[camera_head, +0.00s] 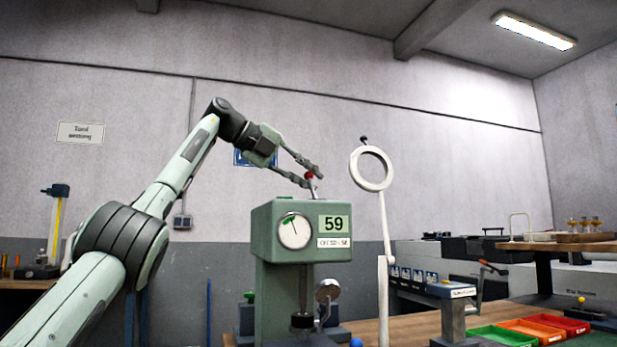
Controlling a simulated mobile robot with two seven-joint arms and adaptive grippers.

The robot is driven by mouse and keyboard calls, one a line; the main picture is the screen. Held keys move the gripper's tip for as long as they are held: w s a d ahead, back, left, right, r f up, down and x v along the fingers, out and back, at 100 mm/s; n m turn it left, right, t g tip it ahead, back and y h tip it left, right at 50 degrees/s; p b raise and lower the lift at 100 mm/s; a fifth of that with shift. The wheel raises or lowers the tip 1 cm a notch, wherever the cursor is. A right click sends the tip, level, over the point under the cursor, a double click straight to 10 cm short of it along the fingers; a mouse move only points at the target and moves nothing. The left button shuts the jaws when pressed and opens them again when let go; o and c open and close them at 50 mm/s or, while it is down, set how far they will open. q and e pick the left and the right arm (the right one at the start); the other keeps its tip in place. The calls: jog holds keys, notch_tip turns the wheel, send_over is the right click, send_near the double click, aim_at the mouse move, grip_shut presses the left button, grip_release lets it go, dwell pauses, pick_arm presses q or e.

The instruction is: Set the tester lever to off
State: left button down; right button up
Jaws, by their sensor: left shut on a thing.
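The tester (270,220) is a green machine with a round dial (294,231), a label reading 59 and a smaller label below it. It stands on the wooden bench in the middle of the head view. Its lever (314,187) rises from the top right of the housing, tilted slightly, with a red knob (309,175) at its upper end. My left gripper (314,177) reaches in from the upper left and is shut on the lever at its red knob. The fingers partly cover the knob. My right gripper is not in view.
A ring-shaped magnifier (371,169) on a white stand is close to the right of the tester. Green, orange and red trays (540,330) lie on the bench at the lower right. A small dark stand (452,312) is between.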

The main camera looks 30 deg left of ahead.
pick_arm(q)
jog(key=c, duration=1.4)
grip_release()
jog(key=v, duration=1.2)
